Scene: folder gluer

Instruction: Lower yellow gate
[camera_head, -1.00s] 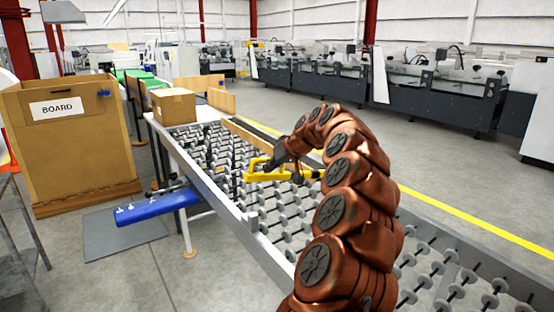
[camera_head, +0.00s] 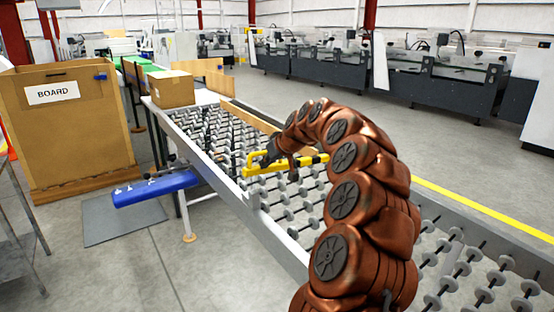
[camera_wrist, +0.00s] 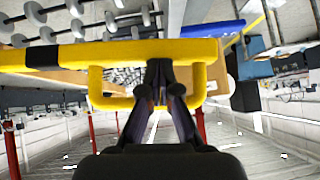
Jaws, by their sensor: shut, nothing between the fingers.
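The yellow gate (camera_head: 306,163) is a yellow bar with a black band, lying across the roller conveyor (camera_head: 222,180) in the head view. In the wrist view the gate's bar (camera_wrist: 130,50) runs across the picture, with a yellow loop handle (camera_wrist: 204,85) on it. My gripper (camera_wrist: 160,88) is shut, with its fingers within the handle's loop and nothing between them. The fingertips overlap the bar in that view; whether they touch it I cannot tell. In the head view my gripper (camera_head: 271,156) is small and dark beside the gate. The gap between bar and rollers is unclear.
A cardboard box (camera_head: 172,89) stands at the conveyor's far end. A large bin marked BOARD (camera_head: 78,125) and a blue padded bar (camera_head: 155,188) are on the left. Dark machines (camera_head: 430,80) line the back right. Open floor lies beyond the conveyor.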

